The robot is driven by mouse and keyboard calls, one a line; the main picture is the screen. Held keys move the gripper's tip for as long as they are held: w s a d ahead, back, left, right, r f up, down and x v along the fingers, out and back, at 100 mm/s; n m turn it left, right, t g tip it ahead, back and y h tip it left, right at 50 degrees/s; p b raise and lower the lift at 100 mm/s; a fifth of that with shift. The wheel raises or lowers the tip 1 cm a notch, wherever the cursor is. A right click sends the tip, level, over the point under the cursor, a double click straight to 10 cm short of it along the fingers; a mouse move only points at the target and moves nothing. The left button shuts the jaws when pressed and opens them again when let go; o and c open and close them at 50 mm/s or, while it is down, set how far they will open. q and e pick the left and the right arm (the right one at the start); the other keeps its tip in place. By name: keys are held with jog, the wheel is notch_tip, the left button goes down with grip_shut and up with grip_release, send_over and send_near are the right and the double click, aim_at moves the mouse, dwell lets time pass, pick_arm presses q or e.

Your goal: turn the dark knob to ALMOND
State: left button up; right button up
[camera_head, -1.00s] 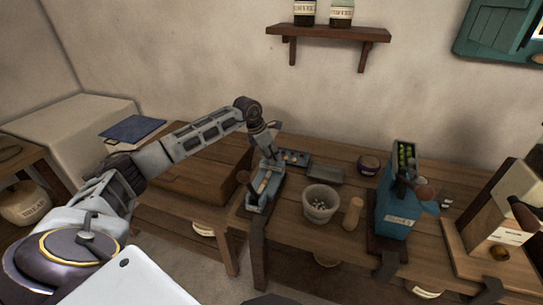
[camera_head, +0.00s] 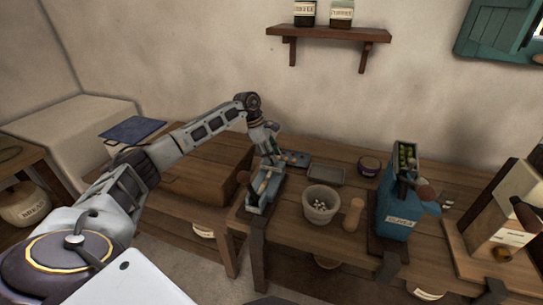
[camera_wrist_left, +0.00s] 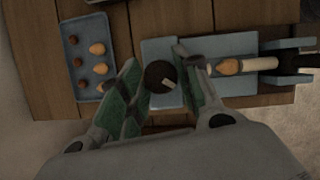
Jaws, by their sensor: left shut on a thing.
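The dark knob (camera_wrist_left: 160,75) is round with a pale pointer mark, which points to the right and slightly down in the left wrist view. It sits on a blue-grey nutcracker-like device (camera_wrist_left: 160,50); the device also shows in the head view (camera_head: 257,199). My left gripper (camera_wrist_left: 162,80) is shut on the knob, with a finger on each side. In the head view the left gripper (camera_head: 269,160) is over the device and hides the knob. An almond-shaped nut (camera_wrist_left: 228,67) lies by a pale rod on the device. No ALMOND marking is readable. My right gripper is not in view.
A blue tray (camera_wrist_left: 76,32) with several nuts lies beside the device. A wooden box (camera_head: 205,180) is at left.

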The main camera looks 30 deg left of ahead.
pick_arm(q)
jog(key=shift+w+m, duration=0.1)
jog(key=shift+m, duration=0.7)
jog(key=shift+g, duration=0.3)
jog(key=o, duration=1)
jog(key=shift+a+r, duration=0.1)
jog(key=shift+r, duration=0.05)
jog(key=shift+v, duration=5.9)
jog(key=shift+a, duration=0.2)
